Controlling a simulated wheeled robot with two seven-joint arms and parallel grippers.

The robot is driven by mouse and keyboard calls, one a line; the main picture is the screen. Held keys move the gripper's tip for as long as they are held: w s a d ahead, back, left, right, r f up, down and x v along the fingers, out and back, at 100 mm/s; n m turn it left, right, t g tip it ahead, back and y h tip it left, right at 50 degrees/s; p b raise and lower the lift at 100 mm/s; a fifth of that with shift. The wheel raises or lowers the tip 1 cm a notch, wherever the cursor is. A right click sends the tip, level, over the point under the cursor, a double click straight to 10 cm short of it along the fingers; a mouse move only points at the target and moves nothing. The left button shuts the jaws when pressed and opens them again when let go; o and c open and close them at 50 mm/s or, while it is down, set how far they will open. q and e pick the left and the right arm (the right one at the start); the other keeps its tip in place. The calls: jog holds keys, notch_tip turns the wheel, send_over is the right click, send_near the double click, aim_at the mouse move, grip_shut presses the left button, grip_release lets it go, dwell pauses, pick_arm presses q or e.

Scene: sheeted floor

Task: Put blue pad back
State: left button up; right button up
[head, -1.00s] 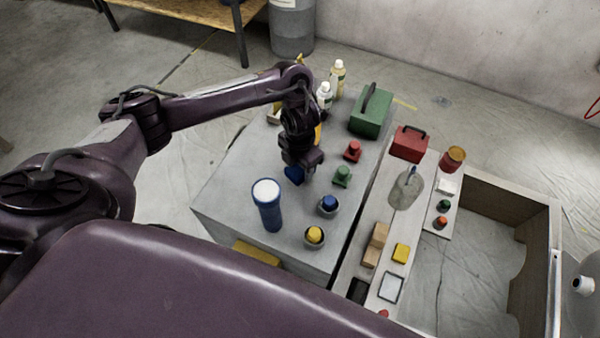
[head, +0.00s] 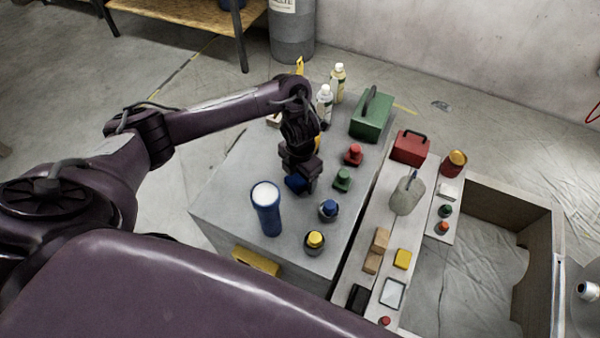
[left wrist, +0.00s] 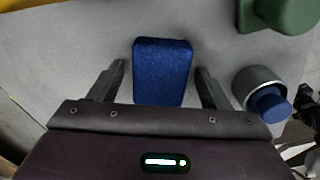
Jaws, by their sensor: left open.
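The blue pad (left wrist: 162,72) lies on the grey table top (head: 225,207). In the left wrist view it sits between the two fingers of my left gripper (left wrist: 162,85), with a gap on each side. In the head view the pad (head: 295,184) shows as a small blue patch, mostly hidden under my left gripper (head: 302,186). The gripper is open, pointing down low over the pad. My right gripper does not show in either view.
A green piece (head: 342,179), a red piece (head: 353,155) and a tall blue cylinder (head: 267,210) are near. White bottles (head: 324,107) and a green box (head: 371,117) stand behind.

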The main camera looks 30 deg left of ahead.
pick_arm(q)
jog(key=shift+r, duration=0.25)
notch_tip(320, 180, up, 12)
jog(key=p, duration=0.5)
jog(key=shift+d+f, duration=0.1)
jog(key=shift+f, duration=0.05)
